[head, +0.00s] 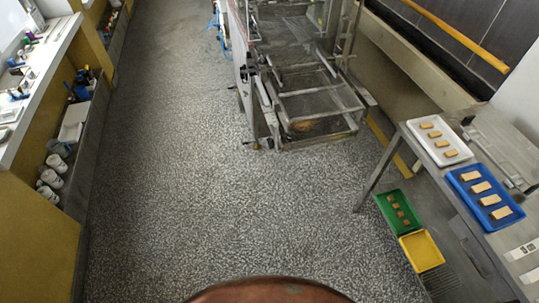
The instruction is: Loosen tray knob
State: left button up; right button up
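A metal machine frame (305,95) with shelf-like rails stands at the top centre, some distance ahead across the floor. A brownish patch shows on its lowest level (303,126). A small dark part (252,145) sits at the foot of its left side; I cannot tell if it is a knob. No tray knob can be made out at this distance. Neither of my grippers is in view.
A speckled floor (200,170) lies open between me and the machine. On the right, a metal table (400,147) bears a white tray (455,159) and a blue tray (465,202) with biscuit-like pieces. Green (384,204) and yellow (423,262) trays sit lower. A cluttered counter (45,75) runs along the left.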

aim_at(271, 143)
jog(key=u, duration=0.3)
jog(key=i, duration=0.9)
jog(key=z, duration=0.4)
